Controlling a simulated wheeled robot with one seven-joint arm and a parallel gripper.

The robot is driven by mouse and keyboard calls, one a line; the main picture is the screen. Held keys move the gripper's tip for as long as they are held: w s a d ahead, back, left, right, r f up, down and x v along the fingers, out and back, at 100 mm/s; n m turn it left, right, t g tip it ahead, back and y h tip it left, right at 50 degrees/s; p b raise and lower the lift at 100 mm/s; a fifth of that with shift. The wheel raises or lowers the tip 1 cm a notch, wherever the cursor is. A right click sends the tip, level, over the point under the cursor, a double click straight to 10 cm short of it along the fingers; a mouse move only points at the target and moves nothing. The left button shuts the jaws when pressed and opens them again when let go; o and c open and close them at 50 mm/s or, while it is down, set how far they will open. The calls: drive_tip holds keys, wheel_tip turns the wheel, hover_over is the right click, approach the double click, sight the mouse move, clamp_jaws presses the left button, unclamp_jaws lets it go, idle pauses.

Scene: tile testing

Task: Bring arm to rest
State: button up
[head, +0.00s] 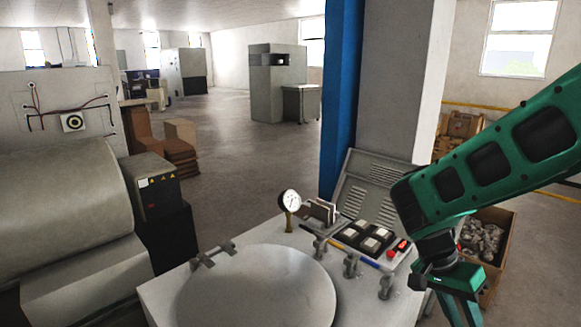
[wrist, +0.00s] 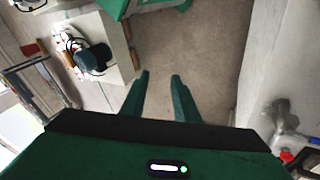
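My green arm reaches in from the right edge of the head view. My gripper (head: 462,312) hangs at its end, fingers pointing down, to the right of the grey machine top. In the wrist view the two green fingers of my gripper (wrist: 160,78) stand apart with only floor between them, so it is open and empty. The fingertips are cut off at the bottom of the head view.
A grey machine with a round lid (head: 262,290) stands in front, bearing a pressure gauge (head: 290,203) and a control panel (head: 372,240). A box of grey lumps (head: 482,240) stands behind my arm. A blue post (head: 340,100) rises behind the machine. Open floor (head: 235,160) lies beyond.

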drive_tip(key=s+d+r+n+t+y, duration=0.1)
drive_tip(key=s+d+r+n+y, duration=0.1)
drive_tip(key=s, duration=0.4)
drive_tip(key=s+d+r+n+t+y, duration=0.2)
drive_tip(key=s+d+r+n+y, duration=0.1)
drive_tip(key=s, duration=0.3)
drive_tip(key=shift+s+d+r+n, duration=0.3)
drive_tip(key=shift+d+r, duration=0.05)
drive_tip(key=shift+r, duration=0.15)
drive_tip(key=shift+w+f, duration=0.25)
drive_tip(key=shift+w, duration=0.35)
idle(0.8)
